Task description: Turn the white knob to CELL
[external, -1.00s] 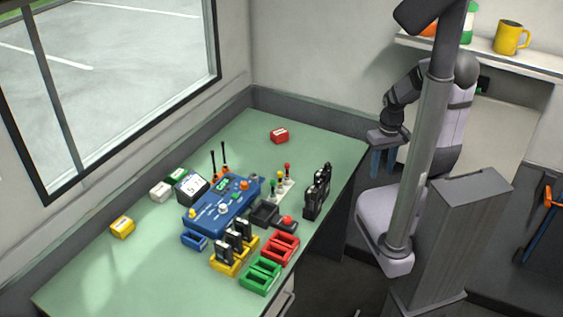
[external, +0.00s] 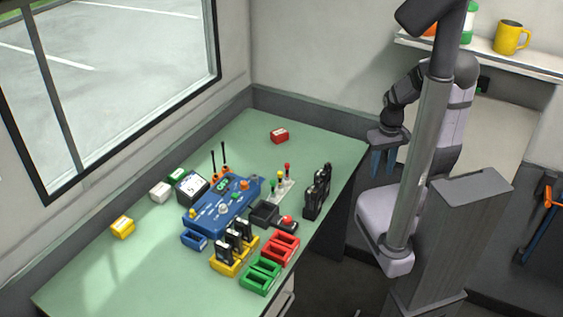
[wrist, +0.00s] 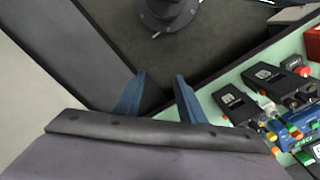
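The white knob (external: 224,208) sits on top of the blue console (external: 204,219), towards its front right side. An orange knob (external: 244,185) and a yellow knob (external: 193,214) are on the same console. The pointer and the label CELL are too small to read. My gripper (external: 382,164) is off the right edge of the table, well apart from the console. Its two blue fingers point down, spread and empty. They also show apart in the wrist view (wrist: 158,88), where part of the console shows at the right edge.
Upright black handsets (external: 317,192) stand by the table's right edge. Yellow (external: 225,266), red (external: 282,248) and green (external: 261,276) holders sit in front of the console. Two thin antennas (external: 223,158) rise behind it. The left front of the green table (external: 120,280) is clear.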

